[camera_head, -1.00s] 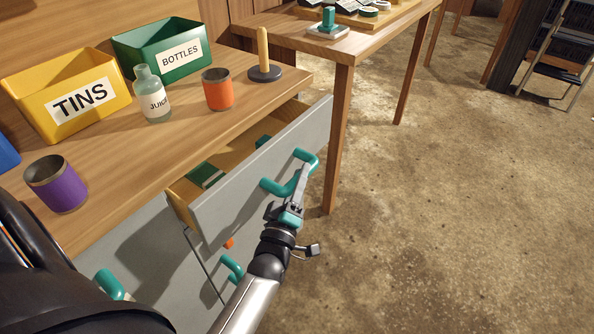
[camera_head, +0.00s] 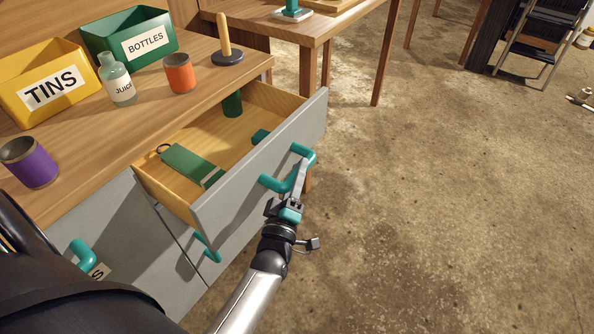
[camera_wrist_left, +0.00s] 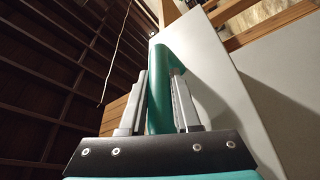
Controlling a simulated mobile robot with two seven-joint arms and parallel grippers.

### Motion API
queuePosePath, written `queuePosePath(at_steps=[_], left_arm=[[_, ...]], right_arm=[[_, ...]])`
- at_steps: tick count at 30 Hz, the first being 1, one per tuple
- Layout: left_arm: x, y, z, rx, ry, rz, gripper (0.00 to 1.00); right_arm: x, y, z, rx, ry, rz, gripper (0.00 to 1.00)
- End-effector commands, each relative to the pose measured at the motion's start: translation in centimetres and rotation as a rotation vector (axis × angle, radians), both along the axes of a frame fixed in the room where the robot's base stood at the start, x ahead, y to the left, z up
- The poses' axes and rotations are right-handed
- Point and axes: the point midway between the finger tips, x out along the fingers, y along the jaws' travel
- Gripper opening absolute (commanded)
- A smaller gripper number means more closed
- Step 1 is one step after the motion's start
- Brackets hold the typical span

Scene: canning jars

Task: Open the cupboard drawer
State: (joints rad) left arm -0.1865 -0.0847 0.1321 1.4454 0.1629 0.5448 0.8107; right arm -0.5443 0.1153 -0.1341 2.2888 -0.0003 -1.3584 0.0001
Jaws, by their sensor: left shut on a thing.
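The cupboard drawer (camera_head: 265,155) has a grey front and a wooden inside, and it stands well out from the cupboard. A teal handle (camera_head: 272,184) is fixed to its front. My left gripper (camera_head: 297,187) is shut on this handle. In the left wrist view the two fingers (camera_wrist_left: 162,105) stand on either side of the teal handle bar (camera_wrist_left: 160,70), with the grey drawer front (camera_wrist_left: 200,65) beside them. Inside the drawer lie a green flat object (camera_head: 190,163) and a green cylinder (camera_head: 232,104). My right gripper is not in view.
On the cupboard top stand a yellow TINS bin (camera_head: 40,85), a green BOTTLES bin (camera_head: 130,37), a juice bottle (camera_head: 117,80), an orange tin (camera_head: 180,73), a purple tin (camera_head: 30,163) and a wooden peg on a dark base (camera_head: 227,55). Open floor (camera_head: 430,200) lies to the right.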

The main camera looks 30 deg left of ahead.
Motion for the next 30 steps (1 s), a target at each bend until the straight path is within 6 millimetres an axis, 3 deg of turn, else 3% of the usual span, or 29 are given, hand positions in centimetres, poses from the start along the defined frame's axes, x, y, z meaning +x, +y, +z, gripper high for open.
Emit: queuePosePath(at_steps=[2,3,11,22,26,30], left_arm=[[0.0,0.0,-0.1,0.002,0.002,0.000,0.00],[0.0,0.0,-0.1,0.002,0.002,0.000,0.32],[0.0,0.0,0.0,0.001,0.002,0.000,0.61],[-0.7,-0.1,-0.2,0.000,0.004,0.000,0.61],[-2.4,-0.5,-0.5,0.000,0.006,0.000,0.61],[-5.4,-1.3,-1.1,-0.002,0.007,0.000,0.61]], right_arm=[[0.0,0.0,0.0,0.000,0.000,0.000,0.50],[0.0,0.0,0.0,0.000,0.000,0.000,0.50],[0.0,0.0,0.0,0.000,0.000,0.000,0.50],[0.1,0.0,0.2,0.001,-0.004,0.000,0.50],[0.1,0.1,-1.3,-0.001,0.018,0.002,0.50],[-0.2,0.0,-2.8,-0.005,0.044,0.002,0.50]])
